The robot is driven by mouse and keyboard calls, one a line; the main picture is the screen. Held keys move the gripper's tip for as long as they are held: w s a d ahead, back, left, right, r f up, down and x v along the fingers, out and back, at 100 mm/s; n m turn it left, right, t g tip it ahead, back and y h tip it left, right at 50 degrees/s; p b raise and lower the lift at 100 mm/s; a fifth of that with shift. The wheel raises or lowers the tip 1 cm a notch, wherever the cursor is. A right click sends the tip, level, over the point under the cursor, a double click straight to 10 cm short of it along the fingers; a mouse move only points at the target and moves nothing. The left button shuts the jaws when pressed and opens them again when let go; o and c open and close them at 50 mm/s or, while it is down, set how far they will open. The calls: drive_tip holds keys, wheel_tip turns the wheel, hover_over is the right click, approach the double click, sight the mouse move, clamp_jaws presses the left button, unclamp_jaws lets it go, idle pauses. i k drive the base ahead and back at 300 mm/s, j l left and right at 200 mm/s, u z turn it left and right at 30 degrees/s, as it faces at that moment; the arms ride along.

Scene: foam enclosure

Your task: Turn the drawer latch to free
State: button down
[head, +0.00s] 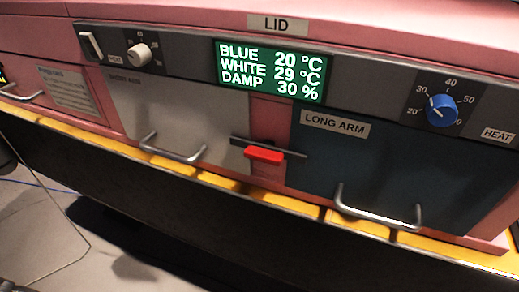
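The drawer latch is a red tab (264,154) on a dark horizontal bar (284,147), set on the pink strip between two drawers. The bar spans the gap, its ends reaching the edges of both drawer fronts. The white drawer front (185,115) is on the left, with a metal handle (172,150) low on it. The dark blue drawer front (385,165), labelled "LONG ARM", is on the right, with a metal handle (378,212). Both drawers look shut. My gripper is not in view.
Above the drawers runs a grey panel with a white knob (139,54), a green display (271,71) and a blue knob (441,110). A yellow ledge (215,181) runs below the drawers. Open floor (40,225) shows at lower left.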

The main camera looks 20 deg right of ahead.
sight(274, 156)
drive_tip(key=k+l, duration=0.2)
drive_tip(key=l, duration=0.15)
drive_tip(key=k+l, duration=0.2)
drive_tip(key=l, duration=0.2)
drive_tip(key=k+l, duration=0.15)
drive_tip(key=l, duration=0.2)
drive_tip(key=k+l, duration=0.2)
drive_tip(key=l, duration=0.2)
